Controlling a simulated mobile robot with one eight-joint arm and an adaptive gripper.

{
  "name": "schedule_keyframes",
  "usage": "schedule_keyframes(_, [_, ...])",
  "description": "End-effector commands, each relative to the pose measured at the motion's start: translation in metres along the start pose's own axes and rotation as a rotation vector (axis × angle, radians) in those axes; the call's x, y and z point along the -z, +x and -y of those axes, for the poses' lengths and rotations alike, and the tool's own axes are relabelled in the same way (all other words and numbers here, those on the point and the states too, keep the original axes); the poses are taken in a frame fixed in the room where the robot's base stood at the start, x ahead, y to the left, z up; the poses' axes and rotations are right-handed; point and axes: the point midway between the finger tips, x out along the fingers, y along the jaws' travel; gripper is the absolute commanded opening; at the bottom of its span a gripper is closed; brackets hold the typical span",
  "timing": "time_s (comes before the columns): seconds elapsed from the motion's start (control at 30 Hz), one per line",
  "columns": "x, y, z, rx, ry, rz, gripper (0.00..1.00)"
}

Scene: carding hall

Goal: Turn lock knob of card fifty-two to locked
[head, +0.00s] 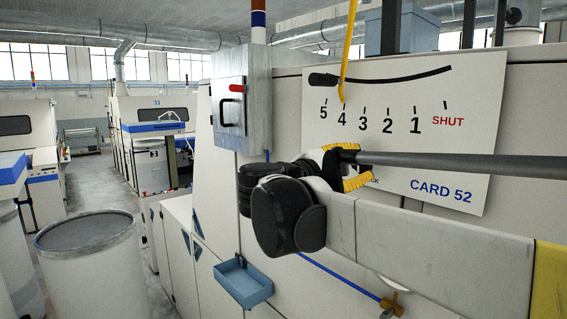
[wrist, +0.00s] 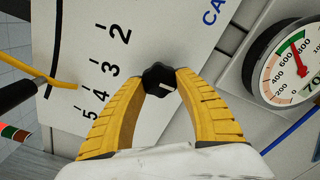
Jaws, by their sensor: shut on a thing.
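The black lock knob (wrist: 160,80), with a white mark on its face, sits on the white scale plate (wrist: 95,35). In the wrist view it is between the two yellow fingers of my gripper (wrist: 160,85), which is shut on it. The white mark lies almost level across the picture. In the head view my gripper (head: 350,170) is at the lower part of the plate (head: 405,95) lettered CARD 52. My gripper hides most of the knob and its label there; only the label's end shows.
A yellow pointer (head: 347,50) stands near 4 on the scale, with a black grip (head: 322,80) beside it. A round pressure gauge (wrist: 292,66) is right of the knob in the wrist view. A grey switch box (head: 229,110) and a blue tray (head: 243,283) are to the left.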

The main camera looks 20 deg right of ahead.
Motion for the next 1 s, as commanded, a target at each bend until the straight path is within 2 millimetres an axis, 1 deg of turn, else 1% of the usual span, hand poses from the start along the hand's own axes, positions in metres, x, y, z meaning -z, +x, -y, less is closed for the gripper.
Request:
schedule_keyframes(0.4, [0.000,0.000,-0.001,-0.002,-0.008,0.001,0.09])
schedule_keyframes(0.43, [0.000,0.000,-0.001,-0.002,-0.008,0.001,0.42])
schedule_keyframes(0.47, [0.000,0.000,-0.001,-0.002,-0.008,0.001,0.51])
schedule_keyframes(0.5, [0.000,0.000,-0.001,-0.002,-0.008,0.001,0.62])
schedule_keyframes(0.83, [0.000,-0.002,0.000,-0.001,-0.007,0.000,0.62])
schedule_keyframes(0.93, [0.001,-0.011,-0.001,-0.002,-0.007,-0.002,0.62])
schedule_keyframes(1.0, [0.001,-0.023,-0.001,-0.003,-0.007,-0.003,0.62])
